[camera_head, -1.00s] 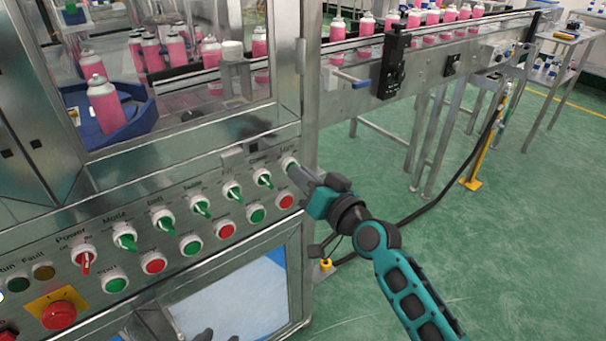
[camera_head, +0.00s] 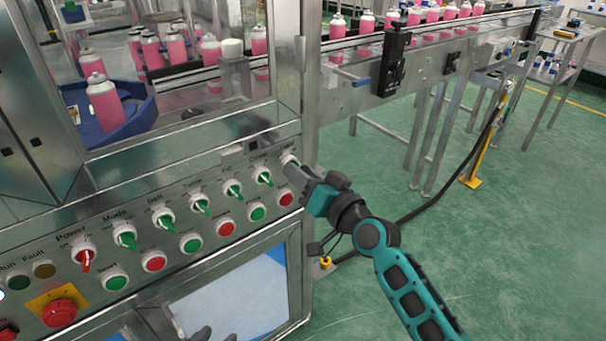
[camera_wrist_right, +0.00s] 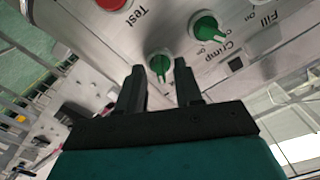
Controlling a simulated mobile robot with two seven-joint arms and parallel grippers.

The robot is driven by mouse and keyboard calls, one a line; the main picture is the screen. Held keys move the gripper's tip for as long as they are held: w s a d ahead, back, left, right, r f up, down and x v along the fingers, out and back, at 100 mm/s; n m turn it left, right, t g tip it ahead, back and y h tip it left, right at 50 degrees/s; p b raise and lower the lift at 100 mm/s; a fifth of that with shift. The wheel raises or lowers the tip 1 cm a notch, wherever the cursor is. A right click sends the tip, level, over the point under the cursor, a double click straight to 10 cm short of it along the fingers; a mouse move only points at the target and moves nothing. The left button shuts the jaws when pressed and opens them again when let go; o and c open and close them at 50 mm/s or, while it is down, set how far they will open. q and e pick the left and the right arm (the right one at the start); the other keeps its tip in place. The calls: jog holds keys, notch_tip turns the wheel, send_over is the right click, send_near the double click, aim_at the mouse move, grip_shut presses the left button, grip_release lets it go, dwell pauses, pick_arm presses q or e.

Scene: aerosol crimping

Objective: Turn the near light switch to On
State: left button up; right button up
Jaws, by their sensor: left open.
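The near light switch is a round selector with a green handle at the right end of the panel's top row. In the head view its white collar (camera_head: 289,159) shows just above my right gripper (camera_head: 291,170), which hides most of it. In the right wrist view the green handle (camera_wrist_right: 160,66) stands between the two fingertips of my right gripper (camera_wrist_right: 160,72). The fingers are spread either side of it with gaps visible; I see no clear contact. My left gripper (camera_head: 216,334) shows only as dark, separated fingertips at the bottom edge, open and away from the switch.
The crimp switch (camera_wrist_right: 207,27) sits close beside the light switch. Red and green buttons (camera_head: 286,199) line the row below. A red emergency stop (camera_head: 60,312) is at lower left. A conveyor (camera_head: 440,50) with pink cans runs behind at right. Green floor is free at right.

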jog(key=v, duration=1.3)
jog(key=shift+p, duration=0.45)
